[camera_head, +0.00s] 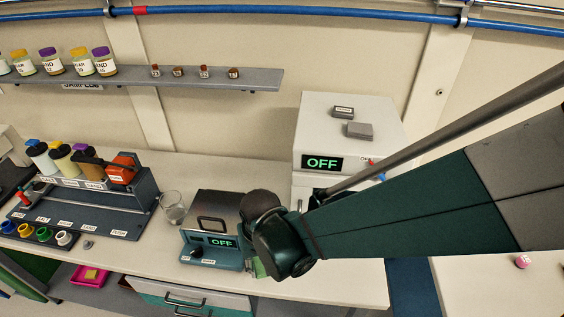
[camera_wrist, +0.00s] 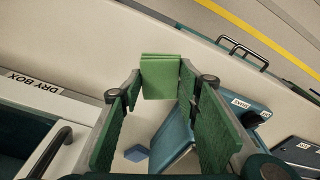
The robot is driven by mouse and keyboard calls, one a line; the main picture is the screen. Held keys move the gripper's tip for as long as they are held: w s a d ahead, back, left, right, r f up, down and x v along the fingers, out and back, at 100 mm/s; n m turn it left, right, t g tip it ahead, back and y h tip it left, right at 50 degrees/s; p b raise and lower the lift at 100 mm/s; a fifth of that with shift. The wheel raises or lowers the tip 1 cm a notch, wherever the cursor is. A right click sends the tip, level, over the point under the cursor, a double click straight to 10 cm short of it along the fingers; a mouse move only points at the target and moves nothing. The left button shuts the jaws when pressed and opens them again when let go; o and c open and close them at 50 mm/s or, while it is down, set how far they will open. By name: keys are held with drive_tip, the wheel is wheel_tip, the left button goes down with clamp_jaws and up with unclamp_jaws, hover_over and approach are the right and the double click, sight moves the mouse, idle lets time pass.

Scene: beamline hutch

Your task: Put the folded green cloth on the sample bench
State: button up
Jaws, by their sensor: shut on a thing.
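The folded green cloth (camera_wrist: 161,78) is a small layered square between the fingertips of my gripper (camera_wrist: 160,85) in the wrist view. My gripper is shut on it. In the head view only a sliver of green (camera_head: 259,269) shows beside my dark wrist; the fingertips are mostly hidden there. The gripper is at the front part of a long pale bench (camera_head: 340,270), just right of a blue device reading OFF (camera_head: 215,232). I cannot tell whether the cloth touches the bench top. No label in view names the sample bench.
A glass beaker (camera_head: 173,207) and a bottle rack (camera_head: 140,190) stand left on the bench. A white box reading OFF (camera_head: 345,135) stands behind my arm. A DRY BOX label (camera_wrist: 35,82) shows in the wrist view. Bare bench lies right of my wrist; another pale surface (camera_head: 480,285) is far right.

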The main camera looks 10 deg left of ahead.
drive_tip(key=shift+f, duration=0.1)
drive_tip(key=shift+f+b, duration=0.4)
drive_tip(key=shift+f, duration=1.6)
drive_tip(key=shift+f, duration=0.2)
drive_tip(key=o, duration=0.7)
drive_tip(key=shift+r, duration=0.3)
drive_tip(key=shift+s+d+r+p, duration=0.1)
drive_tip(key=shift+s+r+p, duration=0.2)
drive_tip(key=shift+r, duration=1.65)
drive_tip(key=shift+s+d+r+p, duration=0.15)
drive_tip(key=shift+r+p, duration=0.3)
drive_tip(key=shift+r, duration=1.5)
drive_tip(key=shift+s+d+r+p, duration=0.1)
drive_tip(key=shift+s+r+p, duration=0.2)
drive_tip(key=shift+r, duration=1.65)
drive_tip(key=shift+w, duration=0.1)
